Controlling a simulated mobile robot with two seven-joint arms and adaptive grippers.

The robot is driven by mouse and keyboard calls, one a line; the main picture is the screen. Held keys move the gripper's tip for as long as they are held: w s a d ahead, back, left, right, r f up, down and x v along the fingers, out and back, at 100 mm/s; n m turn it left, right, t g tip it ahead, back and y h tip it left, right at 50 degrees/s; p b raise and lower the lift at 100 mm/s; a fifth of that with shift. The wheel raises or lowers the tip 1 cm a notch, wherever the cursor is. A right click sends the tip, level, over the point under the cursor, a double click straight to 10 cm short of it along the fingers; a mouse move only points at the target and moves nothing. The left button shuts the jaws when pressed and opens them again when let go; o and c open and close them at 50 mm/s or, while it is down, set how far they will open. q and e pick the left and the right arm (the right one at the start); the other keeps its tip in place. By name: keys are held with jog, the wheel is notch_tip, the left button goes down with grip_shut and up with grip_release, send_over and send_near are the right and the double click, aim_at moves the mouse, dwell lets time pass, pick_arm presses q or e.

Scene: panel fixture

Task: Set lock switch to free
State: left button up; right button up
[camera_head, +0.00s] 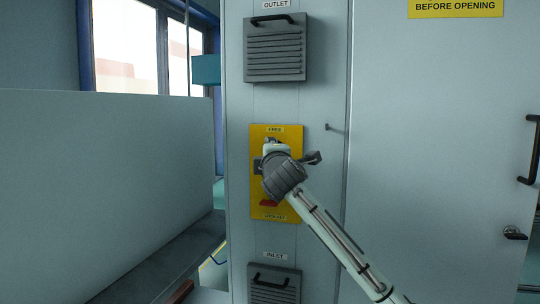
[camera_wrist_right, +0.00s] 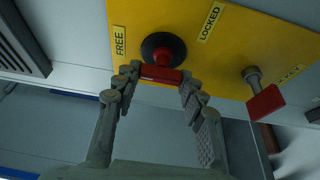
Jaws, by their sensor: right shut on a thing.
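The yellow switch panel (camera_head: 258,209) is on the grey cabinet front in the head view, with a FREE label (camera_head: 275,129) at its top. The lock switch (camera_wrist_right: 163,55) has a red handle on a round black base. In the right wrist view it sits between the FREE label (camera_wrist_right: 119,40) and the LOCKED label (camera_wrist_right: 211,23). My right gripper (camera_wrist_right: 160,75) is shut on the red handle, one finger on each side. In the head view my right gripper (camera_head: 277,165) covers most of this switch. My left gripper is not in view.
A second red-handled switch (camera_wrist_right: 265,100) is on the same panel; its red part (camera_head: 270,203) shows below my gripper. Louvred vents marked OUTLET (camera_head: 275,50) and INLET (camera_head: 274,288) are above and below the panel. A small peg (camera_head: 328,127) sticks out to the right.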

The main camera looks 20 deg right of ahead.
dwell(0.4)
jog(key=o, duration=1.2)
jog(key=shift+c, duration=0.2)
jog(key=shift+s, duration=0.1)
jog(key=v, duration=1.1)
jog(key=shift+s, duration=0.4)
